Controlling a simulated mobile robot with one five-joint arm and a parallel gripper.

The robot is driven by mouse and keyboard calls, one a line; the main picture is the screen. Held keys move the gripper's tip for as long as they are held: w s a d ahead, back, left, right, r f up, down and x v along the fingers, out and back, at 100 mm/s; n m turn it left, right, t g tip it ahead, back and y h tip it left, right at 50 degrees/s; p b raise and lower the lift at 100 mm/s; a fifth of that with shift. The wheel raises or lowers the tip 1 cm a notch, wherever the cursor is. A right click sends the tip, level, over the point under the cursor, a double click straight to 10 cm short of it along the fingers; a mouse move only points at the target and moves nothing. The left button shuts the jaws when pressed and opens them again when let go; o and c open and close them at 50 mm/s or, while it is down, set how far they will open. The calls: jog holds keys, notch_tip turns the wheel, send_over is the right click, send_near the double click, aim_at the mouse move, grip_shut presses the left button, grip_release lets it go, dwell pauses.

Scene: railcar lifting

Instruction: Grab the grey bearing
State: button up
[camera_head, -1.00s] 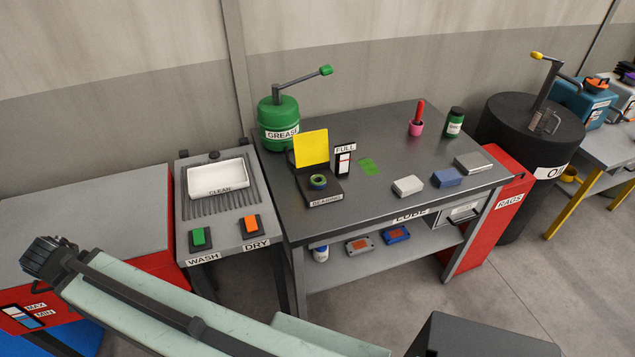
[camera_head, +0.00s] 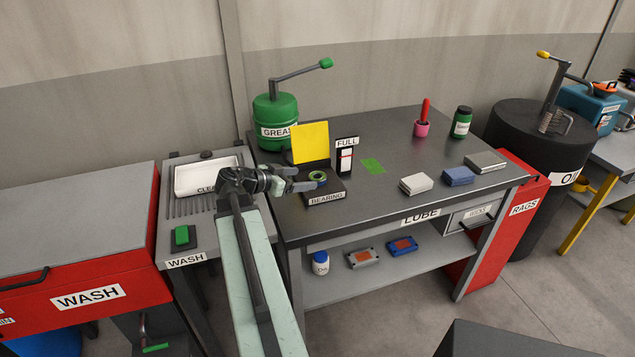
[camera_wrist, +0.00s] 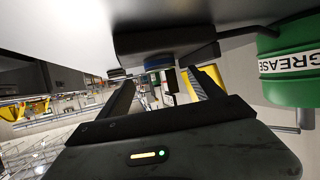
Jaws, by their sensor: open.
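The bearing (camera_head: 318,176) is a small ring on the black stand labelled BEARING (camera_head: 327,197), on the grey lube table. It shows a greenish top and blue below, and my gripper partly covers it. My gripper (camera_head: 305,180) is open at the stand's left side, its fingers pointing right toward the bearing. In the wrist view, which is turned over, the bearing (camera_wrist: 160,63) shows as a grey and blue ring against the dark stand (camera_wrist: 150,42). It lies just beyond and between the two open fingertips (camera_wrist: 158,80). I cannot tell whether the fingers touch it.
A yellow panel (camera_head: 310,144) stands behind the bearing, with the green grease pump (camera_head: 275,122) at back left. A FULL gauge (camera_head: 345,158) stands to the right. Three blocks, including a white one (camera_head: 416,184), lie farther right. The table middle is mostly clear.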

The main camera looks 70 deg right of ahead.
aim_at(315, 177)
jog(key=b+x, duration=0.2)
jog(key=x, duration=0.4)
jog(key=shift+d+f, duration=0.2)
jog(key=shift+a+r, duration=0.1)
jog(key=shift+c, duration=0.4)
grip_shut()
notch_tip(315, 177, up, 10)
jog(key=p, duration=1)
